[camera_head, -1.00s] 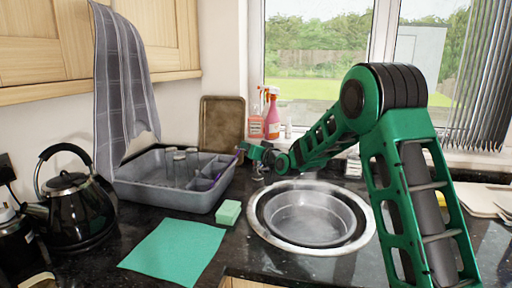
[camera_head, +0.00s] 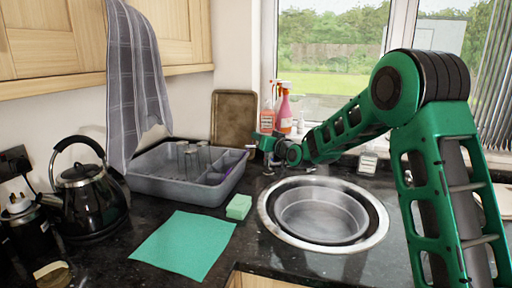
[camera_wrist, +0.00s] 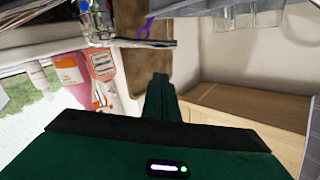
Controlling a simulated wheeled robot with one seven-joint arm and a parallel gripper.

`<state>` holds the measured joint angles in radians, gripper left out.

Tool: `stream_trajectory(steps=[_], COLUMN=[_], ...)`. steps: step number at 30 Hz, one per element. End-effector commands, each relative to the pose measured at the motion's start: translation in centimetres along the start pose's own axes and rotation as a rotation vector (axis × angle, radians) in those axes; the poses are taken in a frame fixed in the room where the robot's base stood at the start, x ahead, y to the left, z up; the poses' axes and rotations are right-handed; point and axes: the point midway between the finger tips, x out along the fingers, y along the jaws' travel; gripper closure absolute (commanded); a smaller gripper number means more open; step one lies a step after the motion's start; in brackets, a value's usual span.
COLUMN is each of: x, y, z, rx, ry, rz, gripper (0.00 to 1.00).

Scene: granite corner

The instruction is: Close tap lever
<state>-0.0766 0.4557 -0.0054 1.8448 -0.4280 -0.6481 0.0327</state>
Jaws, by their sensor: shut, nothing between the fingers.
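The tap stands behind the sink, mostly hidden by my gripper in the head view; a small chrome part (camera_head: 268,168) shows below it. In the wrist view the chrome tap (camera_wrist: 98,32) is at the upper left, with a thin dark bar (camera_wrist: 146,43) running right from it; I cannot tell if this is the lever or the spout. My gripper (camera_head: 260,143) is shut and empty, at the tap, pointing left. Its green fingers (camera_wrist: 160,85) also show in the wrist view, close to the bar; contact cannot be told.
A round sink (camera_head: 318,212) lies in front of the tap. Spray bottles (camera_head: 284,110) stand behind, by the window. A grey dish rack (camera_head: 150,183) with glasses, a green sponge (camera_head: 239,207) and a green cloth (camera_head: 185,244) lie left. A brown tray (camera_head: 233,118) leans on the wall.

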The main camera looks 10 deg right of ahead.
Motion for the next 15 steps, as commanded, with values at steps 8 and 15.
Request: stream_trajectory(steps=[8, 15], x=[-5.2, -8.8], y=[0.1, 0.1], z=[-0.4, -0.4], rx=[0.001, 0.000], ry=[0.002, 0.003], rz=[0.003, 0.003], gripper=[1.00, 1.00])
